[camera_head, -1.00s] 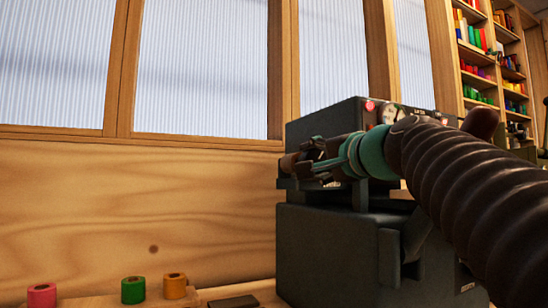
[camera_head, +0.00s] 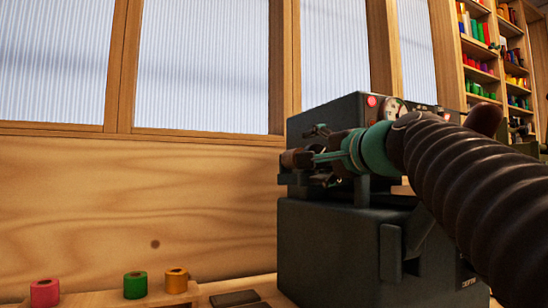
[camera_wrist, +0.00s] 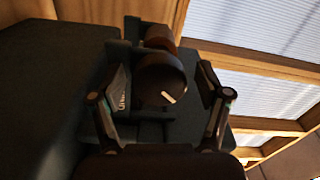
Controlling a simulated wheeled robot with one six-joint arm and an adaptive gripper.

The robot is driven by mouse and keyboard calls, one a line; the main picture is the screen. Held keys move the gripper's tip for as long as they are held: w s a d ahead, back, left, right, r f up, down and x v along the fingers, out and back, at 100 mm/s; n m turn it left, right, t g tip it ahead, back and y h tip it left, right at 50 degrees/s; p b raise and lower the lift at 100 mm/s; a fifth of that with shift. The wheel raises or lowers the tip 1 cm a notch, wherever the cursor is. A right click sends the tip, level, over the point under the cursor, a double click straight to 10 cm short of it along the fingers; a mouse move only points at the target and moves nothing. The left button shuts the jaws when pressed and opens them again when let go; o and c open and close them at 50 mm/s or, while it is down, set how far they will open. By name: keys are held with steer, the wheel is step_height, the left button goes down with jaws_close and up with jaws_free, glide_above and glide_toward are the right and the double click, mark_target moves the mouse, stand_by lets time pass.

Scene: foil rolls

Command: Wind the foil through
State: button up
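A dark box-shaped machine (camera_head: 330,245) stands at the centre right. In the wrist view a round black knob (camera_wrist: 158,82) with a short white mark faces me. A brown cylinder (camera_wrist: 160,38) lies behind it, and a brown roller end (camera_head: 290,159) shows at the machine's left side in the head view. My gripper (camera_head: 319,156) is at the machine's upper front. In the wrist view my gripper (camera_wrist: 160,98) is open, with one finger on each side of the knob and gaps visible between. No foil strip can be made out.
Pink (camera_head: 45,293), green (camera_head: 135,285) and orange (camera_head: 176,281) rolls stand on the wooden surface at lower left. A flat dark piece (camera_head: 235,298) lies beside them. Wooden shelves (camera_head: 495,60) are at the right.

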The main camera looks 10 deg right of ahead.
steer(key=v, duration=0.7)
steer(key=shift+s, duration=0.25)
steer(key=shift+f, duration=0.1)
